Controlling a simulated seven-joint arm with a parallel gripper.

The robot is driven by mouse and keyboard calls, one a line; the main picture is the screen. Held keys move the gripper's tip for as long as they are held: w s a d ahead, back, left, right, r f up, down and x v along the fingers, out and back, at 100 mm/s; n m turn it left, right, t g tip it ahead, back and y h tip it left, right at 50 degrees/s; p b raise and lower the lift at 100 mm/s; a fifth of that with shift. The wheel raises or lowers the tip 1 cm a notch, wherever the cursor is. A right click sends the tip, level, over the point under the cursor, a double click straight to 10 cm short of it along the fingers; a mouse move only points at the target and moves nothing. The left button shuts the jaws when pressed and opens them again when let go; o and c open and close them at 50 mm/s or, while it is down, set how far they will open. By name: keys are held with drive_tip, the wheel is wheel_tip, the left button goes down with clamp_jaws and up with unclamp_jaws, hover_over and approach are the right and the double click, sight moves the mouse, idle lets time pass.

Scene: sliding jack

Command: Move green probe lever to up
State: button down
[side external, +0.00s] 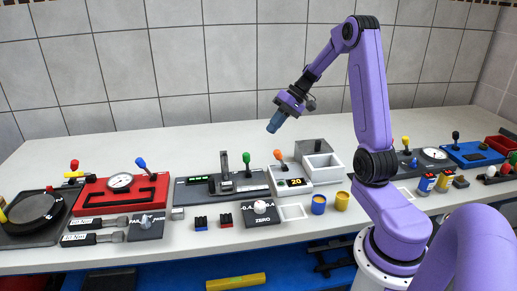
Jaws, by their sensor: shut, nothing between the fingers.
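The green probe lever (247,160) stands on a dark grey device (205,193) left of the picture's middle. It has a green knob on a short dark stem and looks about upright. A grey upright post (225,167) rises just left of it on the same device. The device also carries a small green display (198,180). My gripper (273,127) is shut and empty, with blue-grey fingers pointing down and left. It hangs in the air above and slightly right of the green lever, apart from it.
An orange-knobbed lever (278,156) stands close right of the green one, on a white unit reading 20 (295,182). A white open box (322,168) is beyond it. A red gauge unit (120,190) with a blue-knobbed lever (141,163) lies left. The table behind is clear.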

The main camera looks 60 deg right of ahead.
drive_tip(key=d+f+m, duration=0.1)
drive_tip(key=f+m, duration=0.1)
drive_tip(key=m, duration=0.1)
approach(247, 165)
drive_tip(key=f, duration=0.1)
drive_tip(key=w+a+f, duration=0.1)
drive_tip(key=f, duration=0.1)
drive_tip(key=shift+w+a+f+t+y, duration=0.15)
drive_tip(key=shift+w+a+t+y, duration=0.1)
drive_tip(key=shift+w+t+y, duration=0.15)
drive_tip(key=shift+w+a+r, duration=0.2)
drive_tip(key=shift+w+a, duration=0.4)
drive_tip(key=shift+a, duration=0.05)
drive_tip(key=shift+w+a+r, duration=0.2)
drive_tip(key=shift+w+a, duration=0.45)
drive_tip(key=shift+a, duration=0.05)
